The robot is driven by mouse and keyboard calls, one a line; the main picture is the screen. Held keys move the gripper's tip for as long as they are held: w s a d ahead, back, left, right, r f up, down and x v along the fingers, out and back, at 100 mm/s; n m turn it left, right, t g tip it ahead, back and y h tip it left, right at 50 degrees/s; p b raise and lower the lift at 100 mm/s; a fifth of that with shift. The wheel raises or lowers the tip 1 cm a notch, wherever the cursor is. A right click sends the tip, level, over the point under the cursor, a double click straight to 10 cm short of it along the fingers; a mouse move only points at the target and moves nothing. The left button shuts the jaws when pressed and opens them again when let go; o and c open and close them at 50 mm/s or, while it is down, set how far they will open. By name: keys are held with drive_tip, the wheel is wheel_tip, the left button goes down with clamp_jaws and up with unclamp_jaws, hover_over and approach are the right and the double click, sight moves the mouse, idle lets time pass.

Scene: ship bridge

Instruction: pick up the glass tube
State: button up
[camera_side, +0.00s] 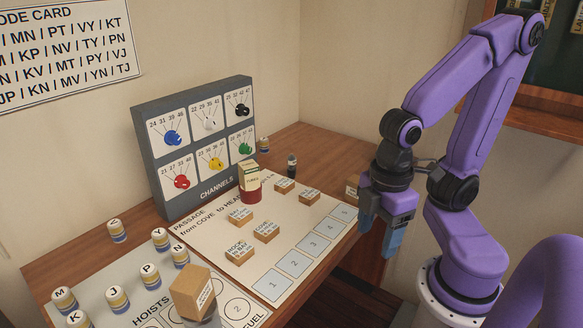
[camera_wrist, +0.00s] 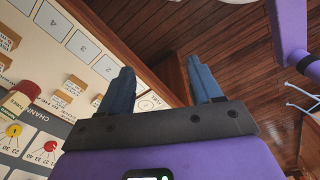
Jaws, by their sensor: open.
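I cannot clearly pick out the glass tube. A small dark upright cylinder (camera_side: 292,165) stands at the back of the desk. At the bottom edge of the side view, a pale, glassy round shape (camera_side: 207,321) shows under a wooden block (camera_side: 190,293), partly cut off. My gripper (camera_side: 380,238) hangs past the right edge of the desk, with its blue fingers pointing down. In the wrist view, my gripper (camera_wrist: 162,82) has its fingers wide apart, with nothing between them. It is well away from both shapes.
The desk holds a passage board (camera_side: 205,238) with several small wooden blocks and a red cylinder (camera_side: 251,195) bearing a cream box. A grey channels panel (camera_side: 200,190) stands behind. Several striped lettered pegs (camera_side: 117,231) stand at left. Wooden floor (camera_wrist: 170,30) lies beyond the desk edge.

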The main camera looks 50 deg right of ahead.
drive_tip(key=w+d+f+n+t+h, duration=0.15)
drive_tip(key=w+d+h, duration=0.25)
drive_tip(key=w, duration=0.5)
drive_tip(key=n+t+h, duration=0.6)
drive_tip(key=n+h, duration=0.1)
drive_tip(key=n, duration=0.4)
approach(292, 158)
drive_tip(key=x, duration=1.3)
drive_tip(key=shift+w+f, duration=0.1)
drive_tip(key=shift+f, duration=0.15)
drive_tip(key=c, duration=1)
